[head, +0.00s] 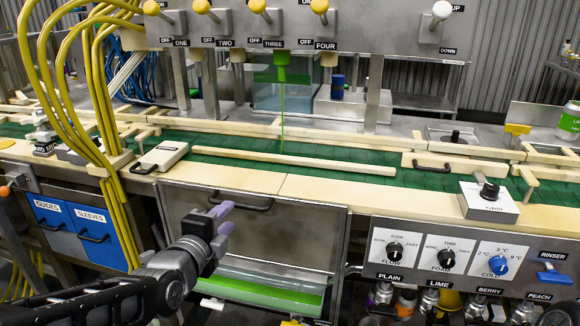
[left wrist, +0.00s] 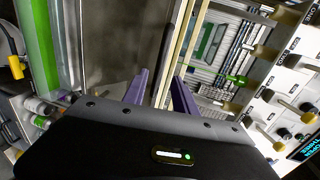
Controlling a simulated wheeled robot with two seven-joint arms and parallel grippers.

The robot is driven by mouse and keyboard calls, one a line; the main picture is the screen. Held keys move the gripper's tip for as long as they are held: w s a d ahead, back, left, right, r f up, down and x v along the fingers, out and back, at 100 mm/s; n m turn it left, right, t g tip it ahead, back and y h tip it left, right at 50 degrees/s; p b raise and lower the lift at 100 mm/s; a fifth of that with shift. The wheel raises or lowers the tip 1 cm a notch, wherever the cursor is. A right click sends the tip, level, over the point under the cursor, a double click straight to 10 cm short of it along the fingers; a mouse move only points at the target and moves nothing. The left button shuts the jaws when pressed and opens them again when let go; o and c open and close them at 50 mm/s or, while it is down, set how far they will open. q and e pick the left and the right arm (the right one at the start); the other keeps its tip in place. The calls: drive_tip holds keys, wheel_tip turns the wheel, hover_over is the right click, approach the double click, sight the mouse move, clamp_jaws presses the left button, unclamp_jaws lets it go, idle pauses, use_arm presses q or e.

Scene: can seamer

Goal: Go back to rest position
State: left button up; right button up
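My left gripper (head: 222,219) is in front of the steel front panel (head: 300,235), low and left of centre in the head view. Its purple fingers point up and right, just below the panel's dark handle (head: 241,206). My left arm comes in from the lower left. My right gripper is not in view.
A green conveyor (head: 400,176) with cream rails runs across behind the panel. A thin green stream falls from the green nozzle (head: 282,58). Yellow hoses (head: 88,100) hang at left. A green-filled trough (head: 262,294) is below the panel; a knob console (head: 445,258) is at right.

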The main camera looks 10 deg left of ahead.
use_arm(q)
drive_tip(key=s+d+f+n+g+h+p, duration=0.1)
drive_tip(key=d+f+n+g+p, duration=0.2)
drive_tip(key=f+n, duration=0.7)
drive_tip(key=s+d+f+n+g+h+p, duration=0.1)
drive_tip(key=d+f+n+g, duration=0.2)
drive_tip(key=d+f+n, duration=0.55)
drive_tip(key=s+d+f+g+h+p, duration=0.1)
drive_tip(key=s+d+f+g, duration=0.3)
drive_tip(key=s+f, duration=0.6)
drive_tip(key=s+d+f+n+g+h+p, duration=0.1)
drive_tip(key=s+d+f+g+p, duration=0.3)
drive_tip(key=s+f, duration=0.6)
drive_tip(key=s+g, duration=0.1)
drive_tip(key=s, duration=0.2)
drive_tip(key=shift+d+f, duration=0.2)
drive_tip(key=shift+d, duration=0.2)
